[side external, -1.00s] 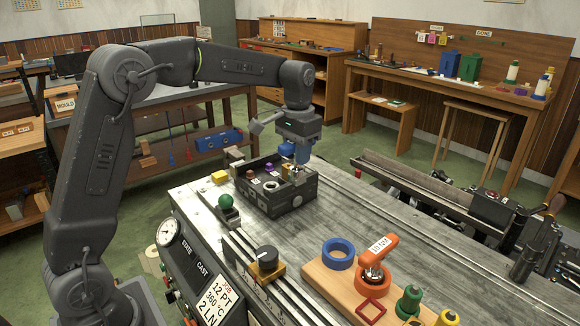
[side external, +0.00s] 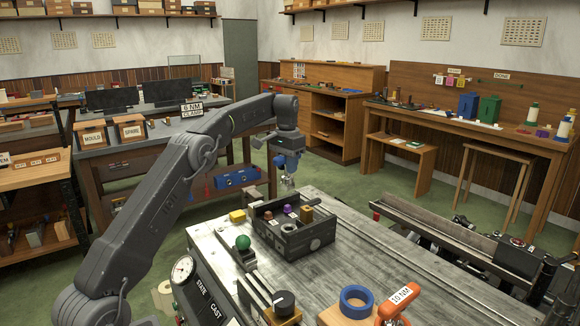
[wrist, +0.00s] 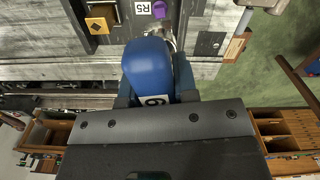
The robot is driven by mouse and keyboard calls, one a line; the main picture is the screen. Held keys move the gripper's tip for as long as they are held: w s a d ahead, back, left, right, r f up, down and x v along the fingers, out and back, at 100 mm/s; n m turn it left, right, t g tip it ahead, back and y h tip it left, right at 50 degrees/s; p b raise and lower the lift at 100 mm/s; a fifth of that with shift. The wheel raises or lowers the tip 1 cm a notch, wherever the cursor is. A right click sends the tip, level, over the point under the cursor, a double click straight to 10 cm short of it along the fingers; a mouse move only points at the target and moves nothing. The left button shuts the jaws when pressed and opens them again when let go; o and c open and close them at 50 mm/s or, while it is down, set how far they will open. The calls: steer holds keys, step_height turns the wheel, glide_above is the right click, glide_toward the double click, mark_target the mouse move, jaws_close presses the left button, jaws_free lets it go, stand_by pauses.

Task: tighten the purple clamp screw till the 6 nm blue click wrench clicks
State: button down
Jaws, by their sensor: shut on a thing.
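My gripper (side external: 288,146) is shut on the blue click wrench (side external: 280,160), whose metal head (side external: 288,182) points down, raised above the back of the dark clamp box (side external: 318,243). In the wrist view, the blue wrench (wrist: 147,66) with a "6" label sits between my jaws, its metal head partly hidden behind it. The purple clamp screw (side external: 288,209) stands in the box between other screws, below the wrench and apart from it in the side view. The purple screw also shows in the wrist view (wrist: 159,9), beside an "R5" label.
A brass screw (side external: 306,214) stands right of the purple one. An orange "10 NM" wrench (side external: 394,304) and a blue ring (side external: 357,299) lie at the front. A green ball knob (side external: 243,242) stands left of the box. The bench top to the right is clear.

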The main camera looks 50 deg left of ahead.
mark_target(287, 186)
steer(key=shift+f, duration=2.2)
steer(key=shift+f, duration=1.4)
steer(key=n, duration=1)
